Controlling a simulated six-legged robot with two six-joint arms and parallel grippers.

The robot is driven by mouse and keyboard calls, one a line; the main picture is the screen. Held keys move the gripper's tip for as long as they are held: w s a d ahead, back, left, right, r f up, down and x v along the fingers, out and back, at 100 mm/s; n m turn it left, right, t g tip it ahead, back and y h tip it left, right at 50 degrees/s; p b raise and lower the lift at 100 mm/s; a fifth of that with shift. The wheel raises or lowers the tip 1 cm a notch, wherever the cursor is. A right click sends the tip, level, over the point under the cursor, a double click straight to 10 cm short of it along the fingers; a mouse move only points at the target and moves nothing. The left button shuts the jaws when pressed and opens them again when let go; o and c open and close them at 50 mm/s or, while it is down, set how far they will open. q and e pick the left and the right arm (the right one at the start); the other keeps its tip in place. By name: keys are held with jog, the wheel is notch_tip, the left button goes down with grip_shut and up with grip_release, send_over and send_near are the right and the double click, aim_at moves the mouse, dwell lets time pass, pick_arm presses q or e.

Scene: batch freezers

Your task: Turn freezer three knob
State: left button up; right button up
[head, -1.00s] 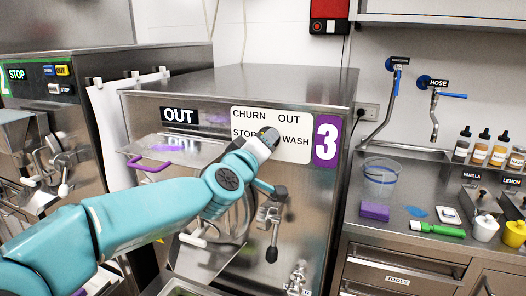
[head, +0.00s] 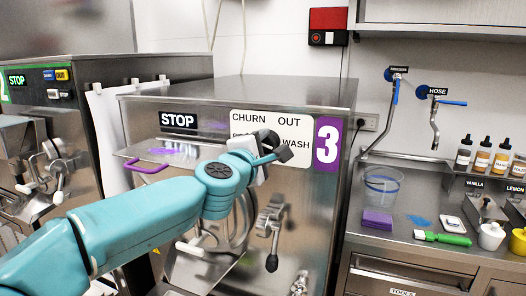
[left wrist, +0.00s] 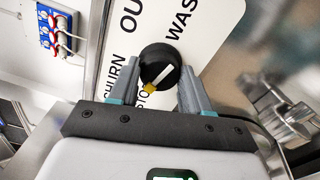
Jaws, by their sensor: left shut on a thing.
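Freezer three (head: 245,90) is a steel cabinet with a purple 3 label (head: 327,144) and a small display (head: 179,121) reading STOP. Its white dial plate (head: 243,117) shows CHURN, OUT and WASH; the STOP word is mostly covered by my arm. My left gripper (head: 268,150) is at the plate, hiding the knob in the head view. In the left wrist view, the black knob (left wrist: 166,65) lies between the fingers of my left gripper (left wrist: 158,88), which is shut on it. The knob's yellow mark is beside the partly hidden STOP lettering. My right gripper is out of view.
A hatch with a purple handle (head: 147,167) and a lever (head: 272,240) project from the freezer front. Another freezer (head: 100,70) stands at left. A counter at right holds a clear tub (head: 383,184), a green brush (head: 443,238) and bottles.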

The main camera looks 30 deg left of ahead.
pick_arm(q)
jog(key=shift+n+b, duration=0.35)
jog(key=shift+n, duration=1.45)
jog(key=o, duration=1.1)
jog(key=shift+c, duration=0.2)
